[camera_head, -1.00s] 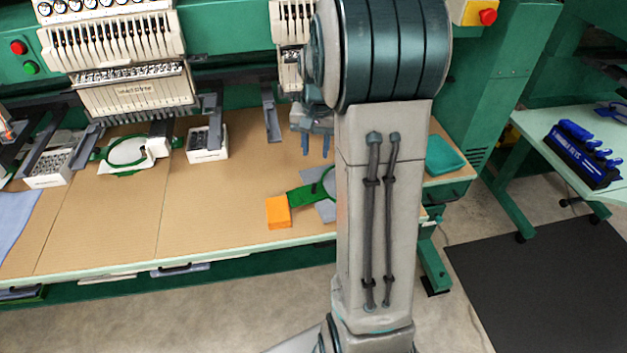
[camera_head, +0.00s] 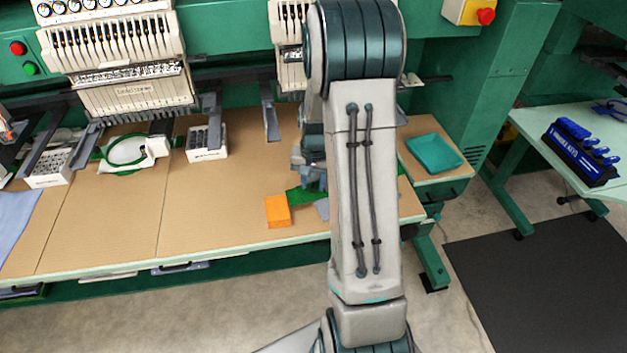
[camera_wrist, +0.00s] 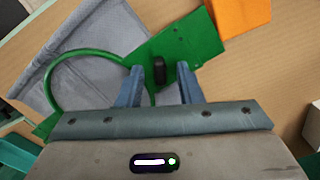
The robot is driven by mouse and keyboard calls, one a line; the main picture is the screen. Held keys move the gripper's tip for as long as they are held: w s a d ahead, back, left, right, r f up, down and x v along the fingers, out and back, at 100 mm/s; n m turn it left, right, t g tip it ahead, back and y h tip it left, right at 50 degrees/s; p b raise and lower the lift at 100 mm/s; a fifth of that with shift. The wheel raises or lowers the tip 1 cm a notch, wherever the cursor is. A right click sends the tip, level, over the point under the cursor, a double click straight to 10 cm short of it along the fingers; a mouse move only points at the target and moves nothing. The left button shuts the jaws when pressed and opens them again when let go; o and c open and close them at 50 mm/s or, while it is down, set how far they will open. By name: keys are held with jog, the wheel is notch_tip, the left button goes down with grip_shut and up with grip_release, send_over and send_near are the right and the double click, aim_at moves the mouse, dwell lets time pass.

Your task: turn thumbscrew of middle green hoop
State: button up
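A green hoop (camera_wrist: 52,75) with a flat green bracket (camera_wrist: 205,38) lies on grey-blue cloth in the wrist view. The dark thumbscrew (camera_wrist: 159,70) stands on the bracket. My gripper (camera_wrist: 161,75) is open, with one blue finger on each side of the thumbscrew and a gap visible on both sides. Whether the fingertips are level with it in height, I cannot tell. In the head view, the green bracket (camera_head: 295,197) shows beside my gripper (camera_head: 310,185), and my arm hides most of the hoop. A second green hoop (camera_head: 125,151) lies further left on the table.
An orange block (camera_head: 278,211) sits just left of the bracket and also shows in the wrist view (camera_wrist: 240,14). White boxes (camera_head: 206,143) stand below the embroidery machine (camera_head: 130,85). A teal tray (camera_head: 434,153) is at the right. The table's front middle is clear.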

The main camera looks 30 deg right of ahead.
grip_shut()
jog(key=shift+m, duration=0.4)
jog(key=m+b, duration=0.1)
jog(key=m, duration=0.3)
jog(key=shift+m, duration=0.4)
jog(key=m, duration=0.3)
jog(key=shift+m+p, duration=0.5)
jog(key=shift+m, duration=1.3)
grip_release()
